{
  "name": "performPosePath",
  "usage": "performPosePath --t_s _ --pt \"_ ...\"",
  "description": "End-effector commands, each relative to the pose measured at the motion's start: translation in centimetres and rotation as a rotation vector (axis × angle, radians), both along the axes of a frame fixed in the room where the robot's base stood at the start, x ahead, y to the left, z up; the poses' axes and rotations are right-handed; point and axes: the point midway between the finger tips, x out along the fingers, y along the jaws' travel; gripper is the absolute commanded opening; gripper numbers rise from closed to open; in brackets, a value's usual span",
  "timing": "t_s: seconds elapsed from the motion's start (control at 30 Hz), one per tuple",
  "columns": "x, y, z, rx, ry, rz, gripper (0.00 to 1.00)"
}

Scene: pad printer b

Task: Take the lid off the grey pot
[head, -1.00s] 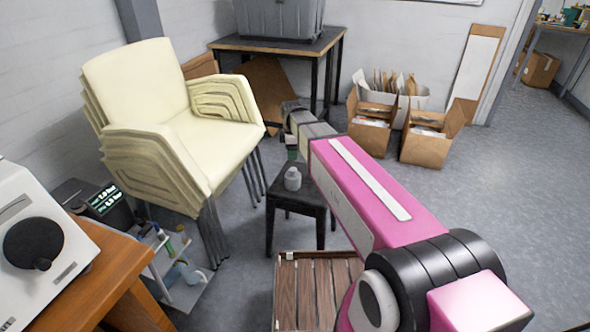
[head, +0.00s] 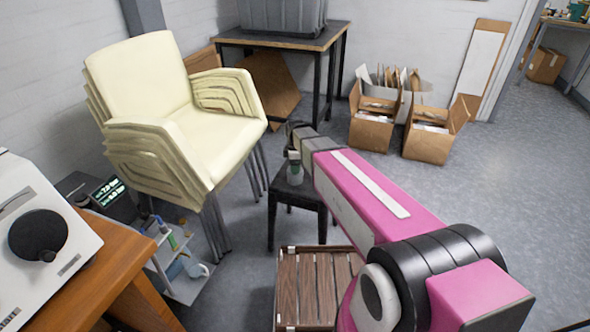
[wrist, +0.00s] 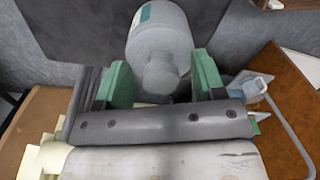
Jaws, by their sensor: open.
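The grey pot (head: 296,174) stands upright on a small black stool (head: 288,192) in the head view. In the wrist view the pot (wrist: 160,38) has a rounded body, a teal label patch and a narrower lid (wrist: 160,74) at the end towards me. My gripper (wrist: 161,74) is open, with one green finger on each side of the lid. A gap shows between each finger and the lid. In the head view my gripper (head: 294,156) is small, at the top of the pot, and partly covers it.
Stacked cream chairs (head: 180,115) stand close left of the stool. A wooden slatted crate (head: 310,285) is on the floor in front. Cardboard boxes (head: 430,140) and a black table (head: 280,40) are behind. Floor to the right is open.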

Motion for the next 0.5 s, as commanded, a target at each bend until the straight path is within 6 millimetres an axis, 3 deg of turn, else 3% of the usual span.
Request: performPosePath --t_s 0.23,0.4,0.5 --pt "-0.02 0.01 -0.25 0.000 0.000 0.000 0.63" --pt "-0.02 0.01 -0.23 0.000 0.000 0.000 0.11" --pt "-0.03 0.00 -0.23 0.000 0.000 0.000 0.10"
